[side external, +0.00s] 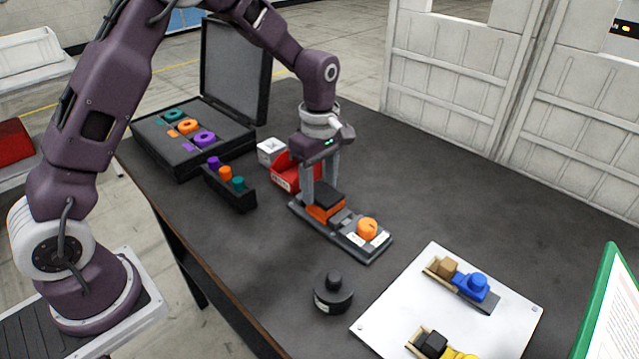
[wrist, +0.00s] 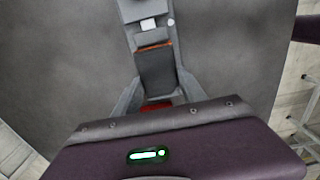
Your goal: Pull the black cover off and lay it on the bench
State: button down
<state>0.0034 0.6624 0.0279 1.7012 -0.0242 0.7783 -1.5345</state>
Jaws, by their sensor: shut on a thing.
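The black cover (side external: 327,193) is a dark block-shaped cap over an orange part (side external: 322,214) on a grey fixture (side external: 372,257). My gripper (side external: 319,197) points down with one finger on each side of the cover, shut on it. In the wrist view the cover (wrist: 155,72) lies between my two grey fingers (wrist: 158,88), with a thin orange edge at its far end. I cannot tell whether the cover is raised off its seat.
An orange knob (side external: 367,228) stands on the same fixture. A red bin (side external: 285,178) is close behind my gripper. An open black case (side external: 165,150), a rack of coloured pegs (side external: 230,190), a black knobbed cylinder (side external: 333,297) and a white board (side external: 490,318) surround it. Bench at right is clear.

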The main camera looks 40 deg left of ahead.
jog(key=shift+r, duration=0.35)
jog(key=shift+r, duration=2.45)
send_near(257, 236)
notch_tip(257, 236, down, 6)
jog(key=shift+f, duration=0.15)
jog(key=c, duration=0.7)
grip_release()
jog(key=shift+f, duration=0.1)
jog(key=shift+o, duration=0.2)
